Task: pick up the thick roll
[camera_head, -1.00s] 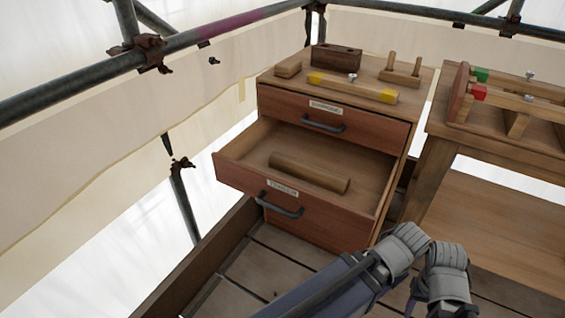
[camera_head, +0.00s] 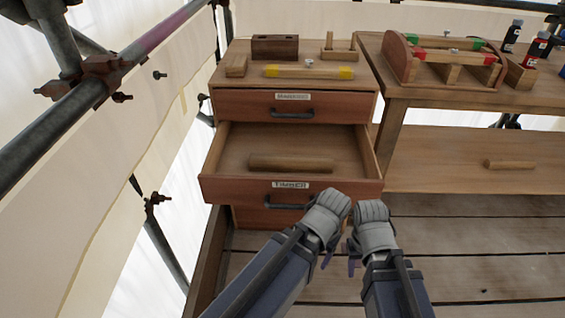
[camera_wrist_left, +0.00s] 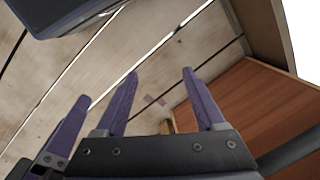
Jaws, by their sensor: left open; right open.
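A plain wooden roll (camera_head: 291,163) lies crosswise in the open lower drawer (camera_head: 229,187), labelled TIMBER, in the head view. A second, slimmer-looking wooden roll (camera_head: 509,164) lies on the low shelf at the right. My right gripper (camera_head: 353,262) hangs in front of the drawer's right front corner, mostly hidden by its own wrist. My left gripper (camera_head: 327,262) is just left of it, also largely hidden. Both are open, with no object seen in them, and apart from both rolls. Purple fingers fill the lower left wrist view, above the plank floor.
On the cabinet top stand a dark block (camera_head: 275,47), a yellow-ended bar (camera_head: 307,72) and small wooden pieces. A workbench (camera_head: 390,91) with a jig and bottles is at right. Scaffold pipes (camera_head: 85,85) run along the left. Plank floor (camera_head: 480,235) is clear at right.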

